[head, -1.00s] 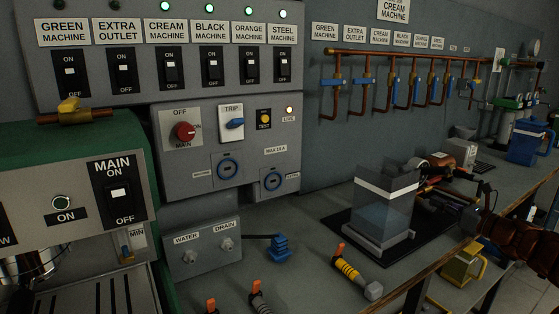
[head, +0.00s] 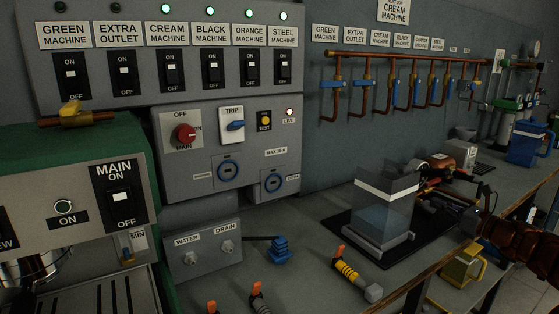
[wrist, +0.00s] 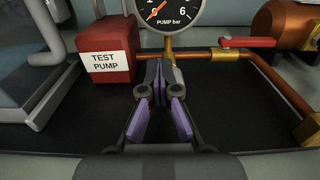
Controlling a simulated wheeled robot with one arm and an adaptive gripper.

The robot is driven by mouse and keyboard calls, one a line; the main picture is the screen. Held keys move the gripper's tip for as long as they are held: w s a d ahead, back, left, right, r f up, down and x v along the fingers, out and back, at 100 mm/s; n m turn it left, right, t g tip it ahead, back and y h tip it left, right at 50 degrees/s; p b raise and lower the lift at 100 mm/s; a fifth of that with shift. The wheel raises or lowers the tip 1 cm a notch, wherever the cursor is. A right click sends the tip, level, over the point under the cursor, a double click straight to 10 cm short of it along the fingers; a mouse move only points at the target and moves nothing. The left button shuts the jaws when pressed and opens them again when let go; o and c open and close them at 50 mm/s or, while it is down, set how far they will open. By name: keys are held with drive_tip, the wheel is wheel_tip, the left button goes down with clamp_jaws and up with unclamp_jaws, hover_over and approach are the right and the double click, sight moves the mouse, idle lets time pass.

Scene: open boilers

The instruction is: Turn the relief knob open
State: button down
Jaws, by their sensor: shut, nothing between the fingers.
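In the wrist view my gripper (wrist: 160,72) is shut and empty, its purple-padded fingers together at the tips. The tips point at the brass fitting (wrist: 168,50) below the pump gauge (wrist: 168,10), and I cannot tell if they touch it. A red box labelled TEST PUMP (wrist: 105,52) stands just left. I cannot clearly make out a relief knob; the fingers hide part of the fitting. In the head view my arm reaches in from the right behind the clear tank (head: 385,205), and the gripper is too dark and small to read there.
The tank wall (wrist: 40,60) is close on the left. A yellow-banded tool (head: 350,272) lies on the bench in front of the tank.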

drive_tip(key=shift+w+d+r+p, duration=0.1)
drive_tip(key=shift+w+d+p, duration=0.2)
drive_tip(key=shift+p, duration=0.85)
drive_tip(key=shift+w+d+p, duration=0.1)
drive_tip(key=shift+d+p, duration=0.3)
drive_tip(key=shift+p, duration=0.75)
drive_tip(key=shift+w+d+f+p, duration=0.2)
drive_tip(key=shift+d+f+p, duration=0.15)
drive_tip(key=shift+p, duration=0.4)
drive_tip(key=shift+r, duration=0.1)
drive_tip(key=shift+w+d+r+p, duration=0.1)
drive_tip(key=shift+d+r+p, duration=0.1)
drive_tip(key=shift+r+p, duration=0.25)
drive_tip(key=shift+p+v, duration=1.1)
drive_tip(key=shift+v, duration=1.95)
